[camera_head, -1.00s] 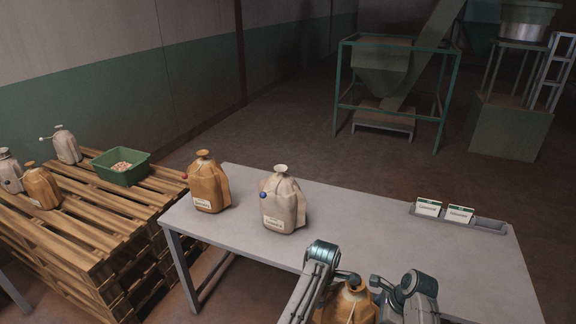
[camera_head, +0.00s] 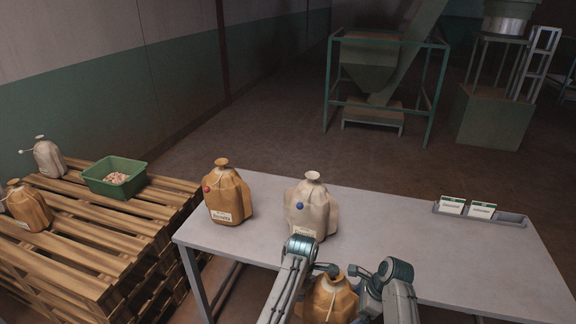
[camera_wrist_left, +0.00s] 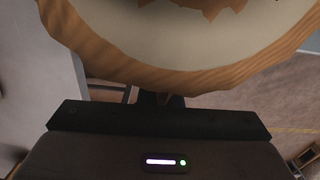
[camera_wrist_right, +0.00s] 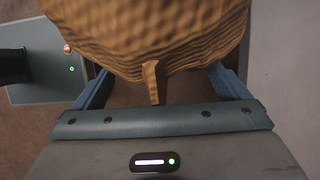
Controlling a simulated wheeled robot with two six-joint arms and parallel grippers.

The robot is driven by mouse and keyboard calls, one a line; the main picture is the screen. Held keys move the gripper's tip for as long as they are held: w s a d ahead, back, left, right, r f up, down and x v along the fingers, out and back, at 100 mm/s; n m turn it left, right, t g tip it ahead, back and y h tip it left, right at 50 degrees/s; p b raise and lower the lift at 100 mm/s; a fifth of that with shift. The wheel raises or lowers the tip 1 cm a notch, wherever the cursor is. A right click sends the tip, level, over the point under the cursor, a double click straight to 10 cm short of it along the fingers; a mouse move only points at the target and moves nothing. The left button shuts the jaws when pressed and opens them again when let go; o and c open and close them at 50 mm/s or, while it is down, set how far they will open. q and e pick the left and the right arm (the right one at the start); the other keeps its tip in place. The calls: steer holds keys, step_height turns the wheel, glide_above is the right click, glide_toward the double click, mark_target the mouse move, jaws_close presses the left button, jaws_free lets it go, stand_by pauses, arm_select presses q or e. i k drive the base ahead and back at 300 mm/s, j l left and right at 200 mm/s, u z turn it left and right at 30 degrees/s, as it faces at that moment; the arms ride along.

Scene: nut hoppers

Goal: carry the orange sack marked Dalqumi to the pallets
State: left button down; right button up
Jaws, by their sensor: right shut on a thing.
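An orange sack (camera_head: 330,301) is at the bottom of the head view, between my two grippers. Its label does not show, so I cannot read its name. My right gripper (camera_head: 366,281) is shut on this sack. In the right wrist view the blue fingers stand on either side of the orange cloth (camera_wrist_right: 150,35), with a small strap hanging between them. My left gripper (camera_head: 326,269) is beside the sack's neck. Its dark fingers look shut together in the left wrist view, below a cream surface with a tan rim. The pallets (camera_head: 120,246) are stacked at the left.
A grey table (camera_head: 400,225) stands ahead. On it are another orange sack (camera_head: 228,193) with a red tag, a cream sack (camera_head: 311,208) with a blue tag, and a card tray (camera_head: 510,219). The pallets carry a green bin (camera_head: 114,178), a cream sack (camera_head: 48,158) and an orange sack (camera_head: 29,208).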

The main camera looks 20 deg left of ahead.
mark_target(77, 244)
steer(key=j, duration=4.15)
steer(key=i+j, duration=0.1)
steer(key=j, duration=1)
steer(key=i+j, duration=0.15)
steer(key=j, duration=0.4)
steer(key=z, duration=0.05)
